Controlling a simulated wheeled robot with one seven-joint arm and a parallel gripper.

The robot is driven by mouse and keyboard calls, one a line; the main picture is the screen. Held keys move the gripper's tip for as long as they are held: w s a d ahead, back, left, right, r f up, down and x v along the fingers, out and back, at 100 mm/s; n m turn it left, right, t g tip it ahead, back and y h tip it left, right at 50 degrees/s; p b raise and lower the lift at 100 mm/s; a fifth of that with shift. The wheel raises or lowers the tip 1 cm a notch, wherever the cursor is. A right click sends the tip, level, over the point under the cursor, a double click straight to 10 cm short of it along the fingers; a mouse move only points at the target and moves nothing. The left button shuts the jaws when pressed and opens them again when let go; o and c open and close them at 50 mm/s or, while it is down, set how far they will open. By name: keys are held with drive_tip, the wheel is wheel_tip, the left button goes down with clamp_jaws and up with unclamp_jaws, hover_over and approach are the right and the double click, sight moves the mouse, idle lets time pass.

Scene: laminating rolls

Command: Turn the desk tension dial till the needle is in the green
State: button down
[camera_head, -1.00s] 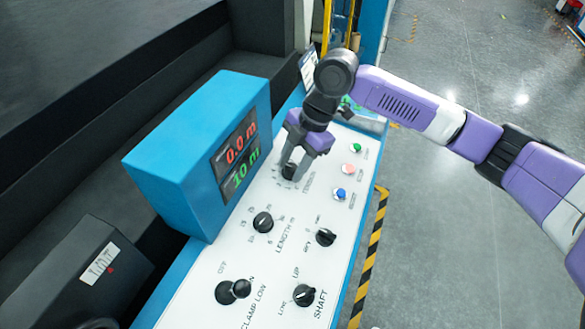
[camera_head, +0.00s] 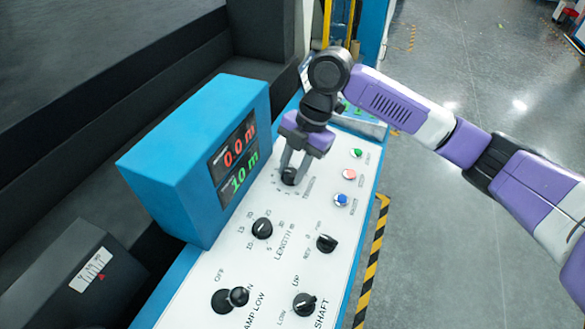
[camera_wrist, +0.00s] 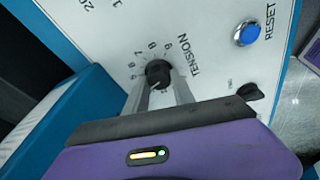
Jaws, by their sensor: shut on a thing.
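The tension dial (camera_head: 289,176) is a small black knob with a numbered scale on the white desk panel (camera_head: 330,215). It also shows in the wrist view (camera_wrist: 158,73), beside the word TENSION, with a pale pointer line on its top. My gripper (camera_head: 292,171) reaches down from above and is shut on the tension dial. In the wrist view my gripper's two grey fingers (camera_wrist: 158,88) lie on either side of the knob.
A blue display box (camera_head: 180,165) reading 0.0 m and 10 m stands left of the dial. Green (camera_head: 356,153), red (camera_head: 349,174) and blue (camera_head: 340,200) buttons sit to the right. The length knob (camera_head: 262,228) and other black knobs sit nearer on the panel.

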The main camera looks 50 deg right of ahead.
drive_tip(key=c, duration=1.1)
unclamp_jaws()
drive_tip(key=shift+o, duration=0.2)
drive_tip(key=b+v, duration=0.1)
drive_tip(key=v, duration=0.6)
drive_tip(key=shift+r, duration=0.35)
drive_tip(key=shift+s+d, duration=0.1)
drive_tip(key=shift+s, duration=0.1)
